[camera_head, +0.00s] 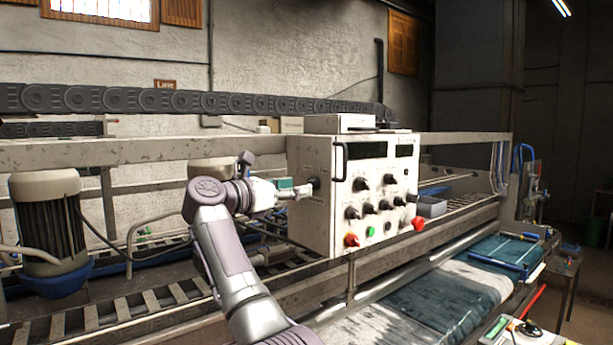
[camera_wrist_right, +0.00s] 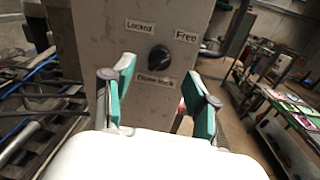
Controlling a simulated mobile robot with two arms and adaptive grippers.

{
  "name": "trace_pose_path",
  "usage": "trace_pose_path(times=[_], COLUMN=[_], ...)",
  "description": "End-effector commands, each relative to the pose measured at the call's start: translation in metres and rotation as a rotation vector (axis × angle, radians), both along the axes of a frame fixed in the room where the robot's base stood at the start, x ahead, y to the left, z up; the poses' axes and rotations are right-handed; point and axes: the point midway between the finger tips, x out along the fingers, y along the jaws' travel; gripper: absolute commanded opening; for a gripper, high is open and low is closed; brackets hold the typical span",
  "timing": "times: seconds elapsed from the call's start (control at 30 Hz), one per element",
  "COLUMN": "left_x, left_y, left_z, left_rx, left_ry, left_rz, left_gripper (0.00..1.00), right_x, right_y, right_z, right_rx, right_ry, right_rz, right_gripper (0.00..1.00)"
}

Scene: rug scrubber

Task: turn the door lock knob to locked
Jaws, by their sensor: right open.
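The door lock knob (camera_wrist_right: 159,58) is a black rotary knob on the side of the white control box (camera_head: 311,222). In the right wrist view a "Locked" label (camera_wrist_right: 140,26) is at its upper left, a "Free" label (camera_wrist_right: 186,36) at its upper right and a "Door lock" label (camera_wrist_right: 155,80) below. I cannot tell for sure which way its pointer faces. My right gripper (camera_wrist_right: 160,92) is open, its green-padded fingers spread in front of the knob, one to each side and apart from it. In the head view the knob (camera_head: 314,183) is just beyond the gripper (camera_head: 295,190). My left gripper is not in view.
The box's front has several black knobs, a red button (camera_head: 418,223) and a vertical handle (camera_head: 339,162). Conveyor rails (camera_head: 140,305) run below, with a motor (camera_head: 49,215) at left. A wet blue-and-white rug (camera_head: 450,290) lies at right.

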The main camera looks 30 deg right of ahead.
Motion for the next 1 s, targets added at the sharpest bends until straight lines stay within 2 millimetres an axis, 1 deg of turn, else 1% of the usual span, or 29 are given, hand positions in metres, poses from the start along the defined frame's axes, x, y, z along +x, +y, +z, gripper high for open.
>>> trace_pose_path(times=[0.03, 0.1, 0.23, 0.4, 0.63, 0.87, 0.9, 0.97, 1.0], left_x=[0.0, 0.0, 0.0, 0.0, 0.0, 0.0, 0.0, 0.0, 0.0], left_y=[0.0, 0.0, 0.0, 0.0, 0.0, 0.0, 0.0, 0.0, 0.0], left_z=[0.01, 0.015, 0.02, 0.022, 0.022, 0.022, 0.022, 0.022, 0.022], left_rx=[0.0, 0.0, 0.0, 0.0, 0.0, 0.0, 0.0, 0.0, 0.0], left_ry=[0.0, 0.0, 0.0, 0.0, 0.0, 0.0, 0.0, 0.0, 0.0], left_rz=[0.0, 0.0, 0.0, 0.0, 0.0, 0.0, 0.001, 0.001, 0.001], left_gripper=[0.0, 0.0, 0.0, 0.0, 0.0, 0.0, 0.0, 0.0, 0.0], right_x=[0.001, 0.002, 0.005, 0.006, 0.006, 0.006, 0.006, 0.006, 0.006], right_y=[-0.011, -0.021, -0.034, -0.04, -0.04, -0.04, -0.04, -0.04, -0.04], right_z=[0.005, 0.004, 0.002, 0.0, 0.0, 0.0, 0.0, 0.0, 0.0], right_rx=[-0.002, -0.002, -0.002, -0.001, -0.001, -0.001, -0.001, -0.001, -0.001], right_ry=[0.002, 0.001, 0.001, 0.001, 0.0, 0.0, 0.0, 0.0, 0.0], right_rz=[-0.003, -0.002, -0.001, 0.0, 0.0, 0.001, 0.001, 0.001, 0.001], right_gripper=[0.58, 0.58, 0.58, 0.58, 0.58, 0.19, 0.13, 0.03, 0.0])
